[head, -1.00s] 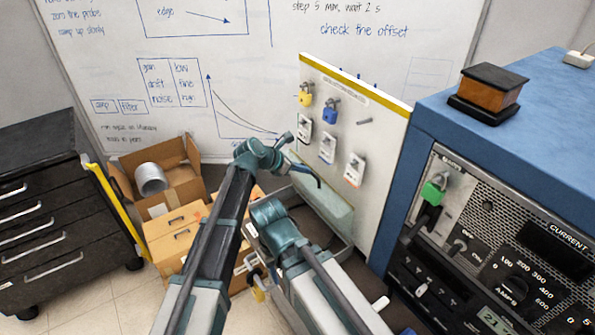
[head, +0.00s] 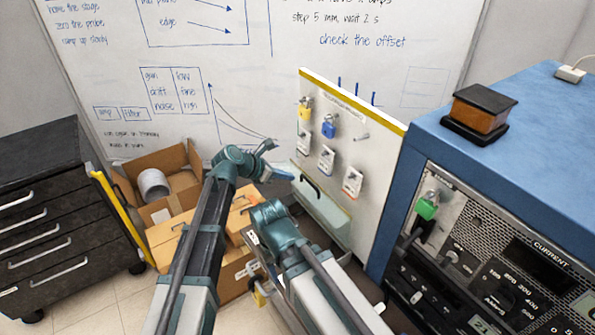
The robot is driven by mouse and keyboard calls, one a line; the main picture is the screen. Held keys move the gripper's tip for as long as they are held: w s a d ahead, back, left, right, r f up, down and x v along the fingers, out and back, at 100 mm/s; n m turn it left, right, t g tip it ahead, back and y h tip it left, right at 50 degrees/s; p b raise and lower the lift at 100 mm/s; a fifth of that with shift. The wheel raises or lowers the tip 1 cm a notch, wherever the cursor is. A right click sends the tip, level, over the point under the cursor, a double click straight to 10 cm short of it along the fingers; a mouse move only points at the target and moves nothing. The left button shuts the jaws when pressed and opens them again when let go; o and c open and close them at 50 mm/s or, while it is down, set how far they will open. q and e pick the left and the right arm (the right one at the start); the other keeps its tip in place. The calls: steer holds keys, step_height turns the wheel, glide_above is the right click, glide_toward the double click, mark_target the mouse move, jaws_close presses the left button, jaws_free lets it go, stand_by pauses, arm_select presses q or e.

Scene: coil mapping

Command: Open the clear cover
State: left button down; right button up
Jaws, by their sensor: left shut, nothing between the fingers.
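A pale green, see-through-looking cover (head: 322,212) with a dark handle (head: 308,185) sits low in front of the white board. It appears to be the clear cover, and it looks shut. My left gripper (head: 279,173) is just left of the handle, shut and empty, and looks apart from it. My right arm bends in front, below the cover. Its gripper end is too unclear to make out near the bottom middle.
The board (head: 378,150) carries a yellow padlock (head: 304,112), a blue padlock (head: 328,128) and several tags. A blue cabinet (head: 480,145) with a green padlock (head: 427,207) stands right. Cardboard boxes (head: 172,235) and a black drawer unit (head: 45,220) stand left.

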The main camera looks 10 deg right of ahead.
arm_select(q)
steer(key=p+v, duration=0.2)
steer(key=v, duration=0.3)
steer(key=shift+s+a+r+p, duration=0.1)
steer(key=shift+a+r+p, duration=0.2)
